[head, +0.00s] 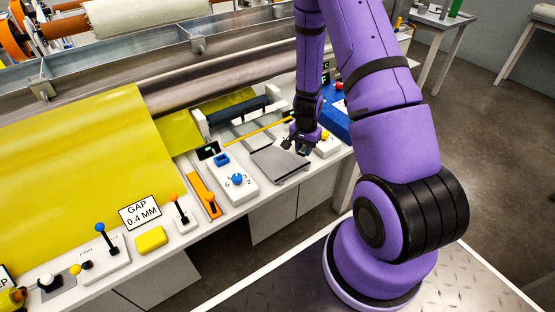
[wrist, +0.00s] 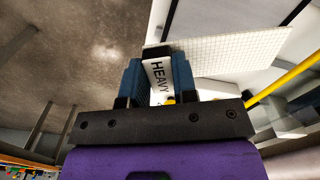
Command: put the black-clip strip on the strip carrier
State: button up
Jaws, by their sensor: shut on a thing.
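My gripper (head: 303,148) is low over the bench in the head view, beside the grey plate (head: 278,162). In the wrist view its blue fingers (wrist: 157,84) are shut on a white piece marked HEAVY (wrist: 157,77). A dark edge shows at its far end. I cannot tell for certain whether this is the black-clip strip, and no separate black-clip strip is clear in the head view. A white sheet with a fine grid (wrist: 228,48) lies beyond the fingers in the wrist view. I cannot make out the strip carrier for certain.
A yellow bar (head: 258,131) slants behind the grey plate and also shows in the wrist view (wrist: 287,80). A white box with a blue knob (head: 232,180) and an orange panel (head: 205,197) stand to the left. A blue container (head: 336,122) is behind the gripper.

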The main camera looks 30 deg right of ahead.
jog(key=s+d+f+m, duration=0.4)
jog(key=s+d+m, duration=0.1)
jog(key=s, duration=0.4)
send_over(288, 166)
jog(key=shift+s+a+f, duration=0.1)
jog(key=shift+f, duration=2.15)
jog(key=shift+f, duration=0.1)
jog(key=o, duration=0.9)
